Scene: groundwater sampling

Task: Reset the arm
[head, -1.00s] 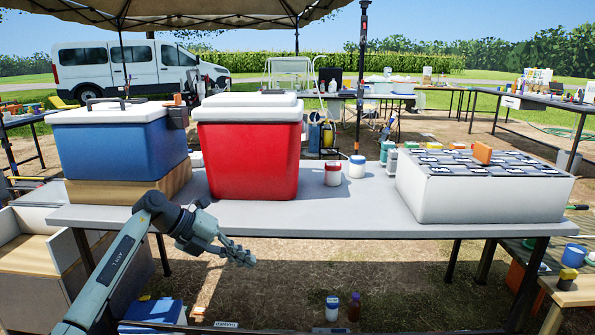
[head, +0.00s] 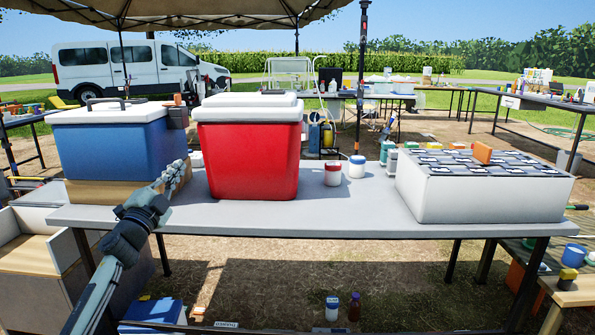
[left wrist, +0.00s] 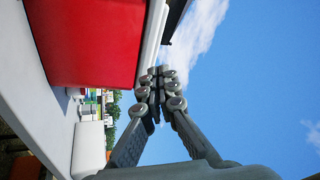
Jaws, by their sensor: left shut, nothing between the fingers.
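My left gripper (head: 173,177) is in front of the grey table at the left, pointing up and forward toward the gap between the blue cooler (head: 117,148) and the red cooler (head: 248,146). In the left wrist view its fingers (left wrist: 159,82) are together with nothing between them, set against sky. The red cooler also shows at the upper left of that view (left wrist: 88,40), turned sideways. My right gripper is not in view.
The table's middle front is bare. A wooden bench (head: 572,290) stands at the lower right.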

